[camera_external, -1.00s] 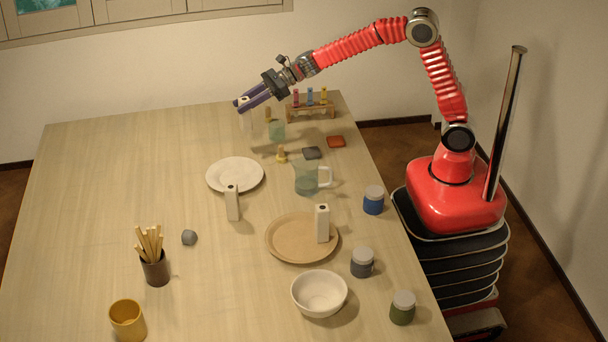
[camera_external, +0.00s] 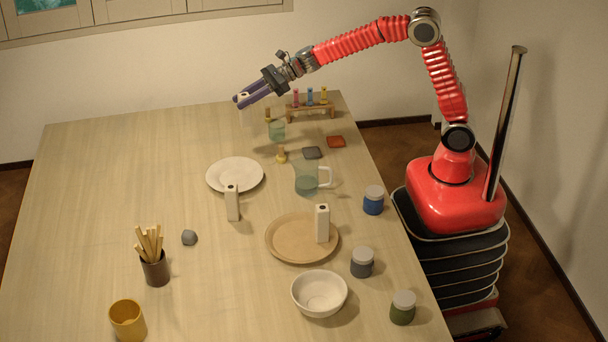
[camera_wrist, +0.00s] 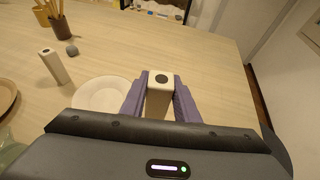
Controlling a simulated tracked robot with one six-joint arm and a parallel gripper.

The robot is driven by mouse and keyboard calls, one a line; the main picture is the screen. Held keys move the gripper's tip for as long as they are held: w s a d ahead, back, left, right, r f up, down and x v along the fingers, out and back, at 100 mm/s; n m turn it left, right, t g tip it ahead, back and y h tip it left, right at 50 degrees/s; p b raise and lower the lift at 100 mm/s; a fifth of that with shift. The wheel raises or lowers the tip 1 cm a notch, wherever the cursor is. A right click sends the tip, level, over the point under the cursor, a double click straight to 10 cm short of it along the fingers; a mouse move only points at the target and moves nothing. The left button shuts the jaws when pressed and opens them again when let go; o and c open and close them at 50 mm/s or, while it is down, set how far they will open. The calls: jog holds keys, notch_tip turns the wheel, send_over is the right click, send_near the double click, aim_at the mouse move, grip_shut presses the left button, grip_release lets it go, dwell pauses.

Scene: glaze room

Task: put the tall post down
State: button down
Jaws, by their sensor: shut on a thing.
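My gripper (camera_external: 250,97) has purple fingers and is shut on a white post above the far part of the table. In the wrist view the post (camera_wrist: 159,97) stands upright between the fingertips, with a dark round hole in its top. Its lower end is hidden there, and I cannot tell whether it touches the table. A second white post (camera_external: 232,204) stands at the front edge of the white plate (camera_external: 235,172); it also shows in the wrist view (camera_wrist: 54,66). A third white post (camera_external: 322,224) stands on the right of the tan round tray (camera_external: 285,248).
A rack of coloured tubes (camera_external: 311,110) and a greenish glass (camera_external: 277,130) stand right of my gripper. A glass jug (camera_external: 307,178), lidded jars (camera_external: 373,201) and a bowl (camera_external: 319,293) line the right side. The table's far left is clear.

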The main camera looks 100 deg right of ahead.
jog(key=w+a+n+y, duration=0.2)
jog(key=a+y, duration=0.1)
jog(key=a, duration=1.1)
jog(key=s+a+n+g+y, duration=0.3)
jog(key=s+a+n+g, duration=0.1)
jog(key=a, duration=1.2)
jog(key=s+a+r+n+g+y, duration=0.1)
jog(key=s+a+n+g+y, duration=0.2)
jog(key=a, duration=1.4)
jog(key=shift+s+a+r+n+g, duration=0.15)
jog(key=shift+s+n+g, duration=0.35)
jog(key=shift+s+n, duration=0.55)
notch_tip(320, 180, down, 6)
jog(key=shift+f, duration=0.25)
jog(key=shift+f, duration=1.7)
jog(key=shift+f, duration=0.1)
